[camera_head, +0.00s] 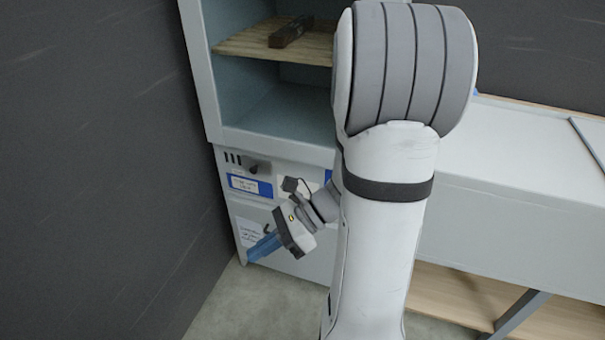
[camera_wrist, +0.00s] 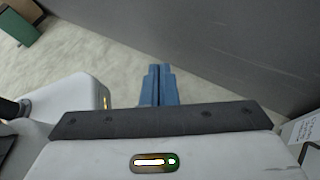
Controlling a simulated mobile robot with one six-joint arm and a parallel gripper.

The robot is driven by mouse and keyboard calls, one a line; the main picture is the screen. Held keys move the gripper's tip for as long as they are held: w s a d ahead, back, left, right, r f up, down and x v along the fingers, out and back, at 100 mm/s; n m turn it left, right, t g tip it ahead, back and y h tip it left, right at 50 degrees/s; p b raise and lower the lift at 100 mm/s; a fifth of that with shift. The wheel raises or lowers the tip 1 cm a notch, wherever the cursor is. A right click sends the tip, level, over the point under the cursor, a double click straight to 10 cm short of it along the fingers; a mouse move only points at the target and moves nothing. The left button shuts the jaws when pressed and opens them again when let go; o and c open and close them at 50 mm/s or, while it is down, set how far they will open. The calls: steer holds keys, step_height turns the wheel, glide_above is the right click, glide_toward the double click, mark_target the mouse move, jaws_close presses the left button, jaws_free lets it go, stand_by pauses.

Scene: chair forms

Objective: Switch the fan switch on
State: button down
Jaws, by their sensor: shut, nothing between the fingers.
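A control panel (camera_head: 247,192) runs across the front of the cabinet, below its opening. A black knob (camera_head: 259,168) and several small dark slots or switches (camera_head: 233,158) sit at its left, above a blue and white label (camera_head: 250,185). The label text is too small to read, so I cannot tell which part is the fan switch. My gripper (camera_head: 262,248) has blue fingers, below the panel's left part and in front of a lower white label (camera_head: 250,231). In the wrist view, my gripper (camera_wrist: 158,84) is shut and empty, pointing over the floor. My arm hides the panel's right part.
The cabinet (camera_head: 207,75) holds a wooden shelf (camera_head: 245,43) with a dark block (camera_head: 291,32) on it. A dark wall (camera_head: 100,170) stands close on the left. A white counter (camera_head: 530,160) extends right. Bare floor (camera_head: 250,300) lies below.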

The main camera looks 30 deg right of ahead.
steer(key=w+d+f+m+t+h+b, duration=0.3)
steer(key=d+f+m+t, duration=0.45)
steer(key=d+m, duration=0.35)
steer(key=w+d+f+m+t+h+b, duration=0.35)
steer(key=d+f+m+t, duration=0.25)
steer(key=d+m+t, duration=0.45)
steer(key=s+d+f+m+h+b, duration=0.1)
steer(key=s+d+f+m+h, duration=0.3)
steer(key=d+m+h, duration=0.3)
steer(key=f+m, duration=0.1)
steer(key=m, duration=0.2)
steer(key=shift+d+f+b, duration=0.25)
steer(key=shift+d+b, duration=0.05)
steer(key=shift+h, duration=0.25)
steer(key=w+d+r+b, duration=0.1)
steer(key=w+d+r, duration=0.1)
steer(key=w, duration=1)
steer(key=shift+w+d, duration=0.2)
steer(key=shift+d, duration=0.6)
steer(key=shift+r, duration=0.15)
